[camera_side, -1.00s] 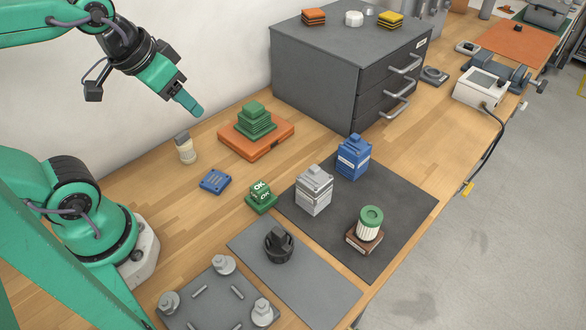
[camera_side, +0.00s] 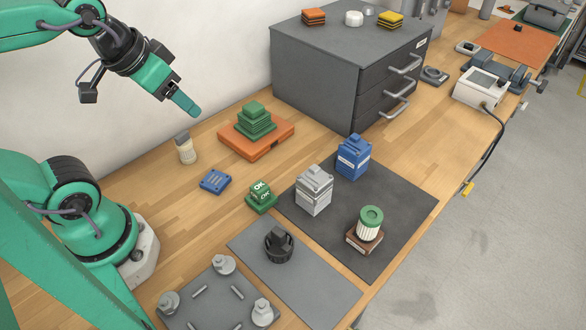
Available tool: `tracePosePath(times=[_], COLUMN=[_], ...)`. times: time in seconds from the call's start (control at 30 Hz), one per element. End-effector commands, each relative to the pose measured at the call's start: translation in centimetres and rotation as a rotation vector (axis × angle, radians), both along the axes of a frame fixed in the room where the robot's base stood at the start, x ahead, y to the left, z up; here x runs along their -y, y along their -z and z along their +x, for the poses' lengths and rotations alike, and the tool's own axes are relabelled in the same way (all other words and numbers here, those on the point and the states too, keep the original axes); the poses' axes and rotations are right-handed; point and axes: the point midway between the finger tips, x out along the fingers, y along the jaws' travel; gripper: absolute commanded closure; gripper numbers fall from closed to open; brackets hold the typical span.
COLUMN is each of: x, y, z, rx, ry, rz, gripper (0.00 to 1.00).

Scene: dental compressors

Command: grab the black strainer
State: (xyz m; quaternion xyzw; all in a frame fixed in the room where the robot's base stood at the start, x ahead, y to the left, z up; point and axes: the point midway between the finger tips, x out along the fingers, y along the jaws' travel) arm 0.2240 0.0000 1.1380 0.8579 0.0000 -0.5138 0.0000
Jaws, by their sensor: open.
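The black strainer (camera_side: 279,246) stands on a flat grey mat (camera_side: 315,283) near the front of the bench. It is a short round black piece with a raised block on top. My gripper (camera_side: 188,105) is high at the upper left, well above the bench and far from the strainer. It holds nothing that I can see. The gap between its fingers is hard to make out from this side. Nothing hides the strainer.
A green OK block (camera_side: 261,197) stands just behind the strainer. A grey plate with knobs (camera_side: 215,300) lies to its left. A grey canister (camera_side: 314,190), a blue canister (camera_side: 353,157) and a green-topped filter (camera_side: 370,223) stand on a dark mat (camera_side: 408,208) to its right.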

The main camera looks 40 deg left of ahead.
Motion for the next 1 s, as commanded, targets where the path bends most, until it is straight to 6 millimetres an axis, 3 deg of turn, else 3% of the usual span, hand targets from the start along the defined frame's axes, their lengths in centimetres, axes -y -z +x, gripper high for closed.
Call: tracePosePath(times=[0.57,0.77,1.0], x=[0.9,3.2,7.5], y=[0.4,1.6,4.0], z=[0.7,2.1,3.8], rx=[-0.027,-0.091,-0.198], ry=[0.005,0.011,0.009], rz=[-0.018,-0.052,-0.087], gripper=[0.29,0.29,0.29])
